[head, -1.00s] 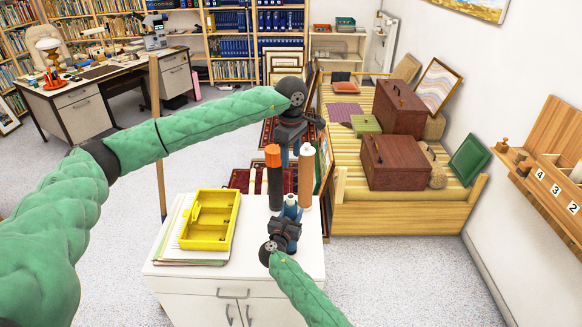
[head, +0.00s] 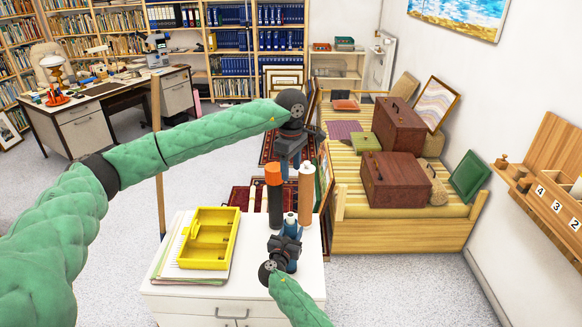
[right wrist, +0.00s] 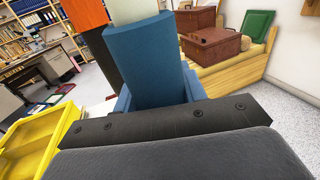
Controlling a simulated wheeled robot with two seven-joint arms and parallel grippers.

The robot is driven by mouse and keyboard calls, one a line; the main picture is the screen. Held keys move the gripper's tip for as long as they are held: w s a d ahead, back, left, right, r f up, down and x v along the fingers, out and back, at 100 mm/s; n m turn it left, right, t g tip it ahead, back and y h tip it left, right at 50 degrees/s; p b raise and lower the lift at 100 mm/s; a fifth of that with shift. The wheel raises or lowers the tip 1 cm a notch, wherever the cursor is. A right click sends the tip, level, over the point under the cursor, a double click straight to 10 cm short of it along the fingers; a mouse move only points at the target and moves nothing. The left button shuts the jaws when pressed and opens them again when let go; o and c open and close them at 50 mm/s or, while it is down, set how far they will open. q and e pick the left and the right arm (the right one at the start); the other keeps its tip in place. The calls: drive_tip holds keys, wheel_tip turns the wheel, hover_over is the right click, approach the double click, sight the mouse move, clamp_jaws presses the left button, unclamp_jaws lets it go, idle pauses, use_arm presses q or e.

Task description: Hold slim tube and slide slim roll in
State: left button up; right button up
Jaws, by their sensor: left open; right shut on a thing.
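My right gripper (head: 290,232) is shut at the front of the white cabinet top, its blue fingers around a small pale upright piece (head: 291,218), likely the slim tube. In the right wrist view a pale whitish piece (right wrist: 135,8) shows above the blue finger (right wrist: 145,55), which hides most of it. A tan roll (head: 305,195) stands upright just right of it. A dark tube (head: 275,207) with an orange roll (head: 273,175) in its top stands just left. My left gripper (head: 291,164) is open, pointing down above and behind them; its fingertips are partly hidden.
A yellow divided tray (head: 236,216) lies on papers at the left of the white cabinet top (head: 255,265). A wooden platform (head: 400,235) with brown cases (head: 395,180) stands behind right. A numbered wooden shelf (head: 545,185) is on the right wall.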

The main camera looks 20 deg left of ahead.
drive_tip(key=o, duration=1.2)
drive_tip(key=shift+s, duration=0.1)
